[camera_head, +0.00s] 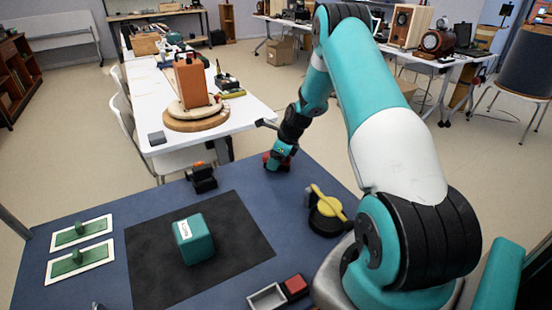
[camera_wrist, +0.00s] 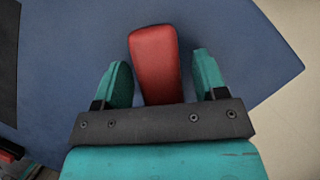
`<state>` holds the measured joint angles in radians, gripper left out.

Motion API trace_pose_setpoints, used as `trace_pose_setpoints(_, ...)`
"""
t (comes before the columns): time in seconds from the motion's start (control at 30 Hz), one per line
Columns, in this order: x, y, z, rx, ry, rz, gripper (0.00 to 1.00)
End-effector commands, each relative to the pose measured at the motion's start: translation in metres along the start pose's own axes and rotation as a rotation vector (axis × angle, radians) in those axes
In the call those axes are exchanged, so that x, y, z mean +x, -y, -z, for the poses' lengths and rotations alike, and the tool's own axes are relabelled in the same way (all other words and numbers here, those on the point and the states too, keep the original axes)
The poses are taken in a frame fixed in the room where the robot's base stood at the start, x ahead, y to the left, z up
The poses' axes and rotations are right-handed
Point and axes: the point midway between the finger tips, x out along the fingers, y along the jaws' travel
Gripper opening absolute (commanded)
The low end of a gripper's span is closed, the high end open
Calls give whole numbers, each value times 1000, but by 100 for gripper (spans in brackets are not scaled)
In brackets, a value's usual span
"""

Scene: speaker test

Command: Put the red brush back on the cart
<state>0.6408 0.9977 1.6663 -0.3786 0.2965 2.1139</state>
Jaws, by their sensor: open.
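The red brush (camera_wrist: 153,55) shows in the wrist view as a smooth red rounded block over the blue surface. My gripper (camera_wrist: 162,75) is open, with one teal finger on each side of it. A gap shows on both sides, so the fingers are apart from the brush. The brush's near end is hidden behind the dark gripper bar. In the head view, my gripper (camera_head: 279,158) is low over the far edge of the blue tabletop (camera_head: 110,194), and a little red (camera_head: 267,160) shows beside it. I cannot tell which thing is the cart.
A black mat (camera_head: 145,265) bears a teal box (camera_head: 194,239). Green pieces on white plates (camera_head: 82,262), a yellow-and-black device (camera_head: 327,212), a small dark-and-orange device (camera_head: 203,177) and a red block (camera_head: 295,284) stand around it. A white table (camera_head: 250,112) is beyond.

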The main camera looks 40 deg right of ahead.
Motion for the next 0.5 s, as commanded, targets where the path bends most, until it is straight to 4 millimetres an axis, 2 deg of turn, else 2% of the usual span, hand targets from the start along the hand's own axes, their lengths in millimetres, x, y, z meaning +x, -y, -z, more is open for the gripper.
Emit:
trace_pose_setpoints(0.17,-14,1,-1,0,1,3,66)
trace_pose_setpoints(0.5,-87,1,-1,0,2,5,66)
